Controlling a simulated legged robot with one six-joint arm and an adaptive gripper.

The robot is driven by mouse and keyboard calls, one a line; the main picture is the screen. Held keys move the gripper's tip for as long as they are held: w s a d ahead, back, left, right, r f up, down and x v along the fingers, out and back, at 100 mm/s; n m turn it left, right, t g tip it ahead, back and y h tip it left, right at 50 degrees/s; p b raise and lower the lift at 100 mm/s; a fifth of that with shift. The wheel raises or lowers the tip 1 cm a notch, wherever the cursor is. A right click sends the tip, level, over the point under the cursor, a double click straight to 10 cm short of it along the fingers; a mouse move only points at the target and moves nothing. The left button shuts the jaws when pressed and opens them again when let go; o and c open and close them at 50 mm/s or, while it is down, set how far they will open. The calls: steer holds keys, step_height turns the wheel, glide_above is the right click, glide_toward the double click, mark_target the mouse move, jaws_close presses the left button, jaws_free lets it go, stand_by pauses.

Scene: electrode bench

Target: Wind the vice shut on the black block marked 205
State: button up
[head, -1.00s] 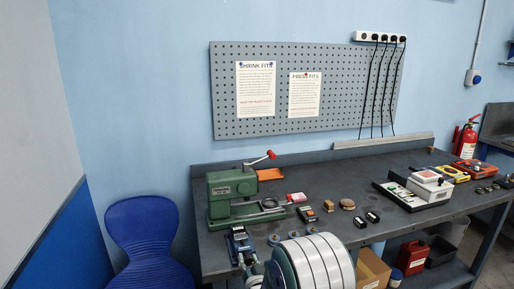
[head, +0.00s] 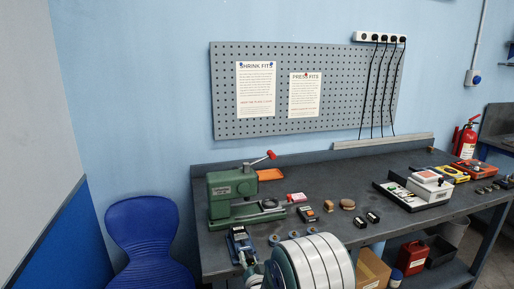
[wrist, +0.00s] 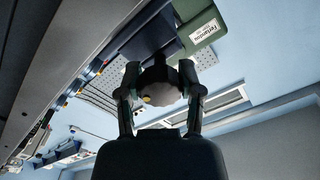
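The blue vice (head: 240,243) stands at the bench's front left edge. A small black block with a pale label (head: 238,231) appears to sit at its jaws; the number is too small to read. In the wrist view the vice's dark blue body (wrist: 150,38) is above my gripper (wrist: 159,78). The two fingers lie on either side of a dark round knob with a yellow dot (wrist: 160,88) and appear to press on its sides.
A green press (head: 232,193) with a red-tipped lever stands just behind the vice; its label shows in the wrist view. A black-and-orange block (head: 306,213), small black blocks (head: 366,219) and a white device (head: 425,187) lie to the right. A blue chair (head: 146,240) is at left.

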steer(key=shift+o, duration=1.2)
steer(key=shift+w, duration=0.1)
steer(key=shift+v, duration=3.6)
steer(key=shift+r, duration=0.15)
